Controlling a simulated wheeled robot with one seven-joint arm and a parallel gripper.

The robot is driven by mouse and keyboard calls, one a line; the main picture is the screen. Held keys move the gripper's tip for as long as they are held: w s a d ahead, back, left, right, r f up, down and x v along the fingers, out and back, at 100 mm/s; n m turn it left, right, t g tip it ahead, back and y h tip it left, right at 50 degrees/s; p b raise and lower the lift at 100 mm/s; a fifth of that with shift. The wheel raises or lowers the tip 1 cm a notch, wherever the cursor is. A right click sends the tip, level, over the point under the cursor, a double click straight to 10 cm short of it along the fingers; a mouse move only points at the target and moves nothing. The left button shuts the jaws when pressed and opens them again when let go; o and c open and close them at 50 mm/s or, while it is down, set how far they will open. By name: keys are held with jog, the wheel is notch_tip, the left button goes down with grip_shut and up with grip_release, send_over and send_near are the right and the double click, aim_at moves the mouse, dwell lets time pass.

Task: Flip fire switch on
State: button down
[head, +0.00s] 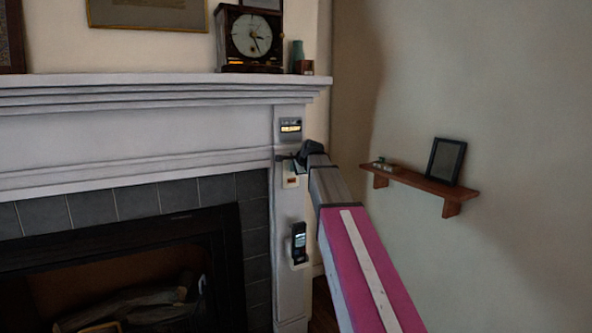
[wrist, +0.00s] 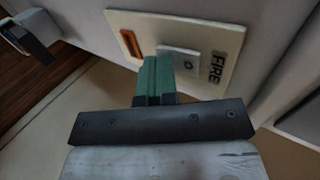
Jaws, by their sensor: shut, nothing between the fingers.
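The fire switch is a cream plate (wrist: 205,40) in the wrist view, with a dark FIRE label (wrist: 217,67), a grey-white switch piece (wrist: 180,62) in the middle and an orange strip (wrist: 130,43) at the other end. In the head view the plate (head: 290,181) is on the white fireplace pillar, its upper part hidden by my gripper (head: 286,157). The green fingers of my gripper (wrist: 154,74) are shut and empty. Their tips are close to the switch piece, on its orange-strip side; I cannot tell whether they touch. The switch's position is unclear.
A small lit panel (head: 290,126) is above the switch and a dark handset-like device (head: 299,243) below it. The mantel (head: 150,92) juts out above, carrying a clock (head: 251,38). A wall shelf (head: 425,184) with a frame is at right.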

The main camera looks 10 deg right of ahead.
jog(key=shift+w, duration=0.15)
dwell(0.4)
jog(key=shift+r, duration=0.85)
